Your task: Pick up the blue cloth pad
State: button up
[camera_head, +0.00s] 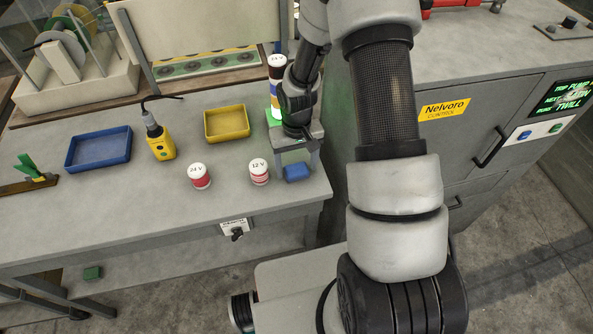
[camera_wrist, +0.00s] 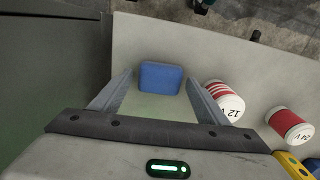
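The blue cloth pad (camera_head: 297,172) lies on the grey workbench near its right front corner. In the wrist view the blue pad (camera_wrist: 161,78) sits ahead of the fingers, in the gap between their tips. My gripper (camera_head: 296,150) is above the bench just behind the pad in the head view. In the wrist view my gripper (camera_wrist: 159,80) has its two fingers spread wide with nothing held. Whether the fingers are down at the pad's height is hard to tell.
A 12 V can (camera_head: 259,172) stands left of the pad, close to one finger in the wrist view. A 24 V can (camera_head: 199,176) stands farther left. A yellow tray (camera_head: 227,123), yellow tester (camera_head: 160,143) and blue tray (camera_head: 98,148) lie behind. A grey cabinet (camera_head: 445,130) borders the bench at right.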

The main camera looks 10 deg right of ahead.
aim_at(297, 169)
jog(key=c, duration=0.8)
notch_tip(297, 169, up, 10)
jog(key=shift+r, duration=0.1)
jog(key=shift+c, duration=0.2)
